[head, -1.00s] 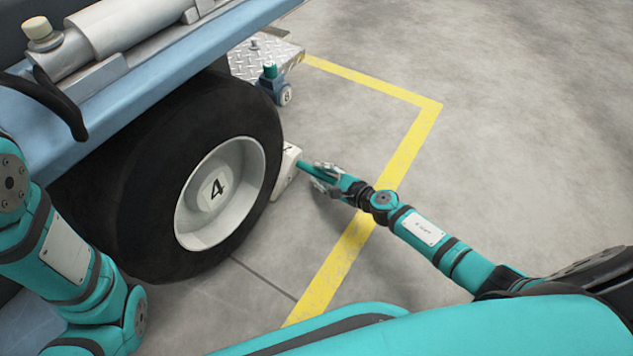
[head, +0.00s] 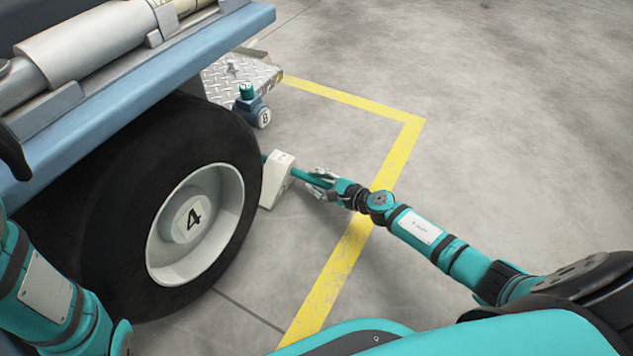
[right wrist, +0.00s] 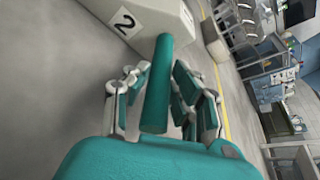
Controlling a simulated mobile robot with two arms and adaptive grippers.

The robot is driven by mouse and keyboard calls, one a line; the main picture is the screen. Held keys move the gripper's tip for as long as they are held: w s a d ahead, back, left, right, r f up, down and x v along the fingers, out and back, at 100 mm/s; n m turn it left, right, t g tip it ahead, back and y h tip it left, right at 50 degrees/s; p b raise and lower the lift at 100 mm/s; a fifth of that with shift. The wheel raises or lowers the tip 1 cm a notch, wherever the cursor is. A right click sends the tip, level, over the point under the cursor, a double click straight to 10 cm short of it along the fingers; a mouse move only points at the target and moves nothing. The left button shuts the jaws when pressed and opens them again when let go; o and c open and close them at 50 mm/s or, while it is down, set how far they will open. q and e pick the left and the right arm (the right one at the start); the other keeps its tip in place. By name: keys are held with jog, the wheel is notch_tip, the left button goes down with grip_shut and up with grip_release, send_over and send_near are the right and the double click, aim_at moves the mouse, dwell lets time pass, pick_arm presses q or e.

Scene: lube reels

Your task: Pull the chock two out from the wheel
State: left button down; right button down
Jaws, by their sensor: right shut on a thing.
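Chock two is a white wedge (head: 275,183) with a teal bar handle (head: 299,174). It stands on the floor at the right side of the black wheel (head: 240,150) marked 4. Its left edge is close to the tyre, and I cannot tell whether they touch. My right gripper (head: 322,182) is shut on the handle, to the right of the wedge. In the right wrist view the handle (right wrist: 157,85) runs between the fingers (right wrist: 160,100) to the white chock (right wrist: 160,15), which bears a "2" label.
The blue vehicle frame (head: 150,75) overhangs the wheel. A metal tread step (head: 235,75) and a small blue fitting marked 8 (head: 258,112) are behind the chock. A yellow floor line (head: 350,250) passes under my right arm. The floor to the right is clear.

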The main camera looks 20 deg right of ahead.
jog(key=c, duration=1)
grip_release()
jog(key=shift+c, duration=0.2)
jog(key=shift+s+d, duration=0.1)
jog(key=v, duration=1.1)
jog(key=shift+s+d+r, duration=0.15)
jog(key=shift+s+d, duration=0.05)
jog(key=shift+s, duration=0.15)
jog(key=shift+s, duration=0.1)
